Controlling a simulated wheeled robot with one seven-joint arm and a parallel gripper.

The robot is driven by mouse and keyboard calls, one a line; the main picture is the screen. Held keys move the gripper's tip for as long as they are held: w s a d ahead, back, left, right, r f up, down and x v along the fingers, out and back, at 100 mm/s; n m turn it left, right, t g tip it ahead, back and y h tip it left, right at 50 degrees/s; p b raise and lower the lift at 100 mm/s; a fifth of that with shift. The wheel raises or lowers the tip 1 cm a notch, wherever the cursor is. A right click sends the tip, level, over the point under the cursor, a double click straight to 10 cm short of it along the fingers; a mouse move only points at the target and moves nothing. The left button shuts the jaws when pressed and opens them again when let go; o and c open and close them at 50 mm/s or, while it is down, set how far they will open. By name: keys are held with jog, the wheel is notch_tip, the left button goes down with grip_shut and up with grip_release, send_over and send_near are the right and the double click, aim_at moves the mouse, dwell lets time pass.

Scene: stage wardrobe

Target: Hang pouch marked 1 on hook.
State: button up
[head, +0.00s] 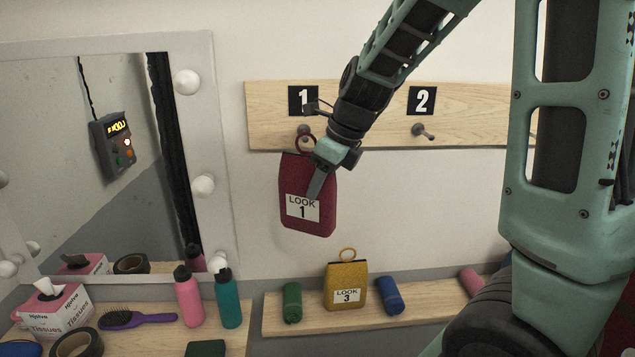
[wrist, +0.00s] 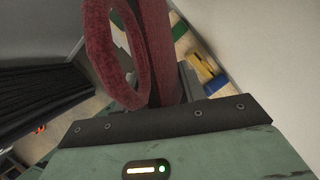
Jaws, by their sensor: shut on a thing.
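The red pouch (head: 307,224), marked LOOK 1, hangs upright in front of the wall, just below the hook (head: 303,130) under the number 1 sign (head: 303,100). Its dark red ring (head: 305,143) stands at its top, close to the hook; I cannot tell whether the ring is around the peg. My gripper (head: 317,187) is shut on the pouch, with one finger in front of its face. In the wrist view the pouch is a red strip (wrist: 155,45) seen edge-on, with the ring (wrist: 97,40) large beside it.
A second hook (head: 420,131) under the number 2 sign (head: 422,100) is bare. Below, a shelf (head: 440,311) holds a yellow pouch (head: 345,277) marked LOOK 3 and several rolled cloths.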

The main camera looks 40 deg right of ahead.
jog(key=w+d+f, duration=0.1)
jog(key=w+d, duration=0.4)
jog(key=w, duration=0.2)
jog(key=shift+f, duration=0.25)
dwell(0.7)
jog(key=shift+w, duration=0.1)
dwell(0.6)
jog(key=o, duration=1.2)
jog(key=shift+c, duration=0.2)
jog(key=b+v, duration=0.4)
jog(key=v, duration=1.3)
jog(key=shift+s+r+b, duration=0.2)
jog(key=shift+r+b, duration=0.05)
jog(key=shift+b, duration=0.15)
jog(key=shift+a, duration=0.15)
